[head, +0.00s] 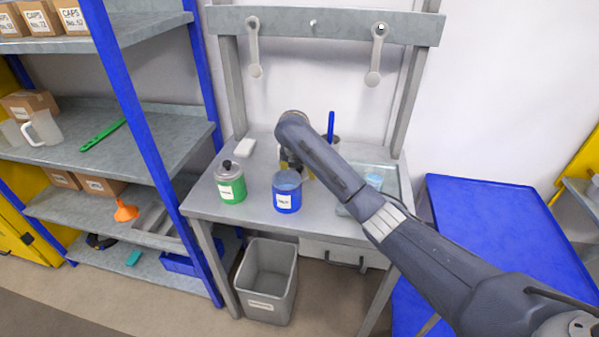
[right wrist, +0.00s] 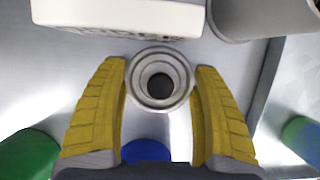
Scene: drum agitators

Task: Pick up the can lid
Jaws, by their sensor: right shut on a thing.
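The can lid (right wrist: 160,78) shows in the right wrist view as a round grey metal disc with a dark knob at its centre. My right gripper (right wrist: 160,88) is shut on it, with one yellow finger on each side. In the head view my right gripper (head: 287,168) is behind the blue can (head: 287,196), and my arm hides the lid there. I cannot tell whether the lid touches the bench. The blue can stands without a lid. A green can (head: 231,189) to its left wears a grey lid with a black knob. My left gripper is not in view.
A white block (head: 245,147) and a grey cup (right wrist: 258,18) lie close behind the gripper. A shallow tray (head: 393,190) is on the bench's right. A grey bin (head: 267,290) stands below the front edge. Two pale tools hang from the rail (head: 340,24).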

